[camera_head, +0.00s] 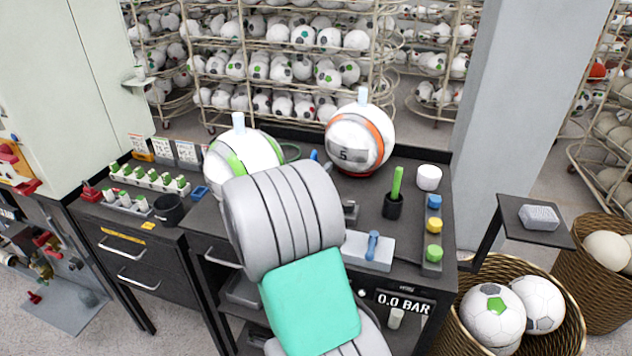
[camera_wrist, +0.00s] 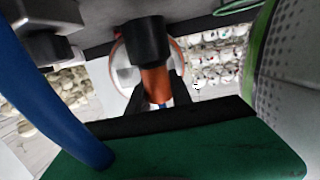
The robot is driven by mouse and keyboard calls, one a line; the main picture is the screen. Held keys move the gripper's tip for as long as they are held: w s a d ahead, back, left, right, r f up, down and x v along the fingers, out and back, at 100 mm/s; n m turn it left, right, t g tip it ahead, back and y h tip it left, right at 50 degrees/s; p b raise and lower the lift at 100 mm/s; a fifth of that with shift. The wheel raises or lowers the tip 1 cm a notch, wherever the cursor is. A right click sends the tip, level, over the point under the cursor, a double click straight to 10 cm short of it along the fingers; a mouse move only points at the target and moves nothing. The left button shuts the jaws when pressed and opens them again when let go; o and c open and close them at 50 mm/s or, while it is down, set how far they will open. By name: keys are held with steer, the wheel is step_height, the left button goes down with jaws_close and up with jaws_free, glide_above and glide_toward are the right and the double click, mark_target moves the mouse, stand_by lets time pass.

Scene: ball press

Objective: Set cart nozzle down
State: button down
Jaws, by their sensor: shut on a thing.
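In the wrist view my gripper (camera_wrist: 158,92) has its two dark fingers closed around a nozzle (camera_wrist: 148,40), which has a black cylindrical body and an orange-brown part between the fingers. A small blue tip shows beyond the fingers. A white and orange ball lies behind the nozzle in that view. In the head view my grey and teal arm hides the gripper and nozzle. The arm reaches over the front of the dark cart (camera_head: 300,135). A thick blue tube-like thing (camera_wrist: 40,90) crosses the left of the wrist view; I cannot tell what it joins.
On the cart stand a white ball with an orange stripe (camera_head: 358,140), a green-striped ball (camera_head: 258,148), a black cup with a green stick (camera_head: 393,205), a white cup (camera_head: 429,178) and a strip of coloured knobs (camera_head: 433,226). A display (camera_head: 403,302) reads 0.0 BAR. Baskets (camera_head: 572,322) stand right.

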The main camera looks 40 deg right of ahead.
step_height(320, 180, down, 4)
steer(key=shift+f, duration=0.1)
steer(key=shift+f, duration=0.15)
steer(key=c, duration=1.2)
jaws_free()
steer(key=shift+o, duration=0.2)
steer(key=shift+r, duration=0.2)
steer(key=b+v, duration=0.2)
steer(key=v, duration=1)
steer(key=shift+a+b, duration=0.1)
steer(key=shift+b, duration=0.3)
